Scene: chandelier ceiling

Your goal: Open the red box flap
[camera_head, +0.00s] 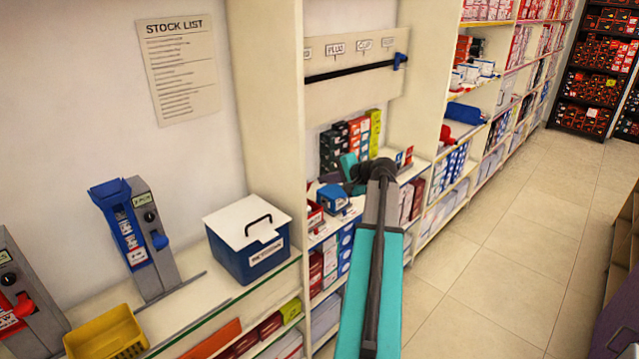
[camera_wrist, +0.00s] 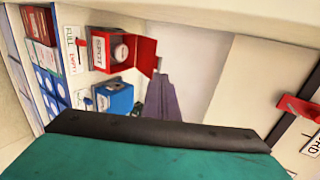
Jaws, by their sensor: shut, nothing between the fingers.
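The red box (camera_wrist: 112,52) is on the shelf in the upper left of the wrist view. Its front is open to view, with a pale round thing inside. A red flap (camera_wrist: 143,56) stands out from its right side, swung away from the opening. In the head view the red box (camera_head: 314,215) is small, left of the blue box (camera_head: 334,198). My gripper (camera_head: 352,170) is shut and empty, just above and behind the blue box in the head view, apart from the red box.
The blue box also shows in the wrist view (camera_wrist: 116,98), beside the red one. Stacked cartons (camera_head: 350,140) stand behind my gripper. A rail with a blue slider (camera_head: 400,60) is above. A shelf upright (camera_head: 275,110) stands left; the tiled floor (camera_head: 510,240) is clear.

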